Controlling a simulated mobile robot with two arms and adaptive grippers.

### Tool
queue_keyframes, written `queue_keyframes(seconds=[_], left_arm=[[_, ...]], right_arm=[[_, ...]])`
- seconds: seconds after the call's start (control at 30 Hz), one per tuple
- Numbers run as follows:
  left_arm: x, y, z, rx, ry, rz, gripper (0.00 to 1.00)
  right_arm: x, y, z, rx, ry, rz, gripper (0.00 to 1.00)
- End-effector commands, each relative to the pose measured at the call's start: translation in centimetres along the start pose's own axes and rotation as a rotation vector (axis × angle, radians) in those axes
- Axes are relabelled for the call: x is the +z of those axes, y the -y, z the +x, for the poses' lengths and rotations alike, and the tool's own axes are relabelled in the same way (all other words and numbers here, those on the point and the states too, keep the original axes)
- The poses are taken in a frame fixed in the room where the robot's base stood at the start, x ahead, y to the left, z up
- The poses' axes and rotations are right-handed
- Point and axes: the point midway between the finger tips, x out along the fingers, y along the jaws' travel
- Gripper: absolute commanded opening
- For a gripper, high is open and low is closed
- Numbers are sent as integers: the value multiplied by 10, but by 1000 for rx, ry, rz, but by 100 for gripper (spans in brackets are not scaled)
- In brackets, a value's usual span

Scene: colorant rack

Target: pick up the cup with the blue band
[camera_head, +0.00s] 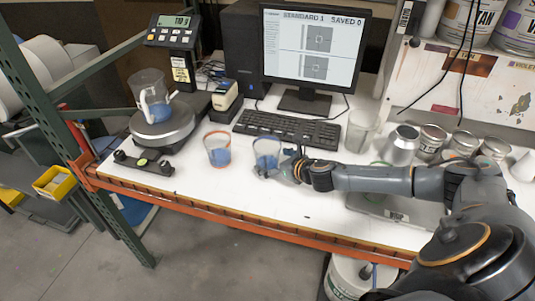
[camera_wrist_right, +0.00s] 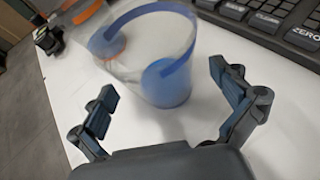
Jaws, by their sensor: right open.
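The clear cup with the blue band (camera_head: 267,148) stands upright on the white table in front of the keyboard and has blue in its lower part. In the right wrist view this cup (camera_wrist_right: 168,82) is just ahead of the two fingers, its lower part toward the gap between them. My right gripper (camera_head: 273,168) reaches in from the right beside the cup, low near the table. It also shows in the right wrist view (camera_wrist_right: 170,97), open, with nothing gripped. I cannot tell whether a finger touches the cup. My left gripper is not in view.
A similar cup with an orange band (camera_head: 217,148) stands close on the left. The keyboard (camera_head: 287,129) lies behind. A scale (camera_head: 163,125) with a beaker (camera_head: 150,95) is at left. A clear cup (camera_head: 361,130) and metal cans (camera_head: 432,137) stand at right. The table's orange front edge (camera_head: 230,212) is near.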

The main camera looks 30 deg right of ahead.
Motion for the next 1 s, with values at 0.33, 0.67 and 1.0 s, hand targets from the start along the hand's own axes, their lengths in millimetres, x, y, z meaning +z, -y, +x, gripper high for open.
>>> queue_keyframes(seconds=[0.33,0.67,1.0], left_arm=[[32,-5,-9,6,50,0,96],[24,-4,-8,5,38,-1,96],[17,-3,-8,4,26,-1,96]], right_arm=[[1,0,28,0,0,1,100],[0,1,27,0,0,1,65],[0,1,27,-1,-1,1,42]])
